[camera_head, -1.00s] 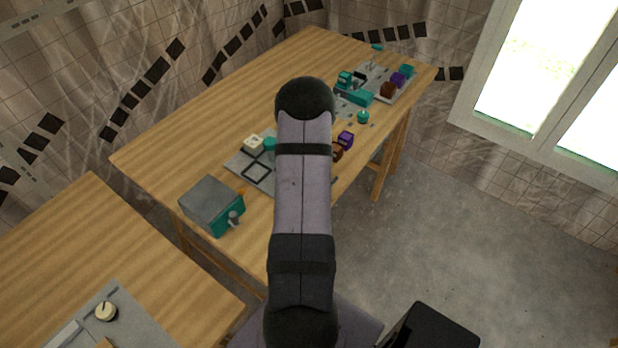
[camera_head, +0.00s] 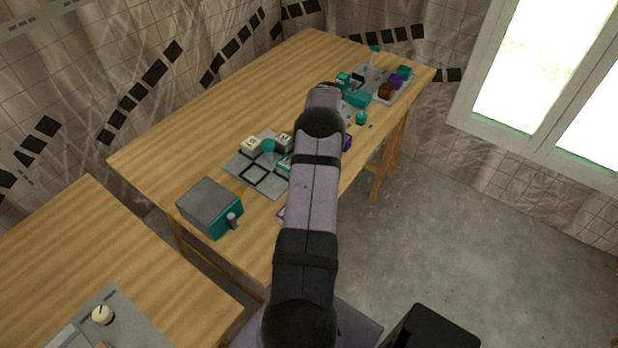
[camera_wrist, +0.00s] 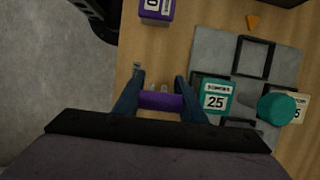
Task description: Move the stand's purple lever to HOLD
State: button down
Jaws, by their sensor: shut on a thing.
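My gripper (camera_wrist: 160,98) shows in the wrist view with its two dark fingers closed on a purple bar (camera_wrist: 160,102), which looks like the lever's handle. The bar lies across between the fingertips. Small pale metal parts show just beyond it, too small to make out. The stand's body and any HOLD mark cannot be made out. In the head view my arm hides the gripper and the lever.
In the wrist view a teal block marked 25 (camera_wrist: 214,97), a teal knob (camera_wrist: 277,107) and a grey plate (camera_wrist: 284,65) lie right. A purple block (camera_wrist: 157,10) lies beyond. In the head view a grey-teal box (camera_head: 209,207) stands on the wooden table (camera_head: 200,130).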

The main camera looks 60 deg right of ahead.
jog(key=shift+d+r+y, duration=0.1)
jog(key=shift+d+y, duration=0.05)
jog(key=shift+y, duration=0.15)
jog(key=c, duration=1.1)
grip_release()
jog(key=shift+b+v, duration=1.1)
jog(key=shift+v, duration=2.45)
jog(key=shift+d+r, duration=0.1)
jog(key=shift+c, duration=0.8)
